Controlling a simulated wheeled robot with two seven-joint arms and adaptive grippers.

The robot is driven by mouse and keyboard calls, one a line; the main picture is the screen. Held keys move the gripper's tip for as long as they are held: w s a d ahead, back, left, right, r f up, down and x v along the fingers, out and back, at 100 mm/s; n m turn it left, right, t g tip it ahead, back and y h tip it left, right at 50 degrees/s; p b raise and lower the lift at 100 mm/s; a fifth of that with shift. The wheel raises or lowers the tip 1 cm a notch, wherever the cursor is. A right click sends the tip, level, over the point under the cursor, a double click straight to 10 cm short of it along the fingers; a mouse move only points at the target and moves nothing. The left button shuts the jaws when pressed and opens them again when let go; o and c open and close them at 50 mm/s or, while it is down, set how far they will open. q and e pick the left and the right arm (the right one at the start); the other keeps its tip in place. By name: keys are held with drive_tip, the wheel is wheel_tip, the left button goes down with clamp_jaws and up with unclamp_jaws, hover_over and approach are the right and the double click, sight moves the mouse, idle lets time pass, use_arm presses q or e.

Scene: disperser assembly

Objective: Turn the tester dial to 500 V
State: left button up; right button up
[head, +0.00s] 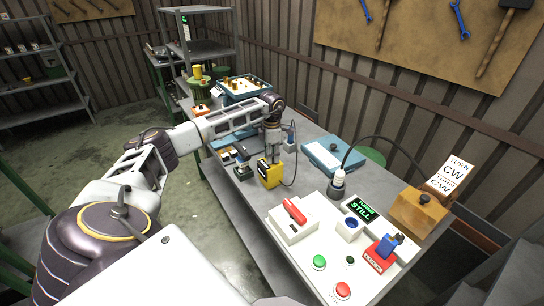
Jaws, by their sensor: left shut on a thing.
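A yellow box with a dark face, which looks like the tester (272,177), is at the near edge of the long grey bench, left of the white panel. My left gripper (272,157) points down over it, fingers shut at its top. The fingers hide that top, so I cannot tell whether they hold a dial there or the body. No dial marking or voltage reading is legible. A dark cable runs up from beside the tester. My right gripper is not in view.
The white panel (325,262) holds a red-handled switch (294,211), green (319,262) and red (343,290) buttons, and a display (363,209) reading "STILL". A blue case (334,155) lies behind the tester. Small dark parts (243,170) stand to its left.

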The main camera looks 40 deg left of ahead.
use_arm(q)
drive_tip(key=shift+m, duration=0.3)
drive_tip(key=o, duration=1.1)
drive_tip(key=shift+r, duration=0.15)
drive_tip(key=shift+r, duration=5.9)
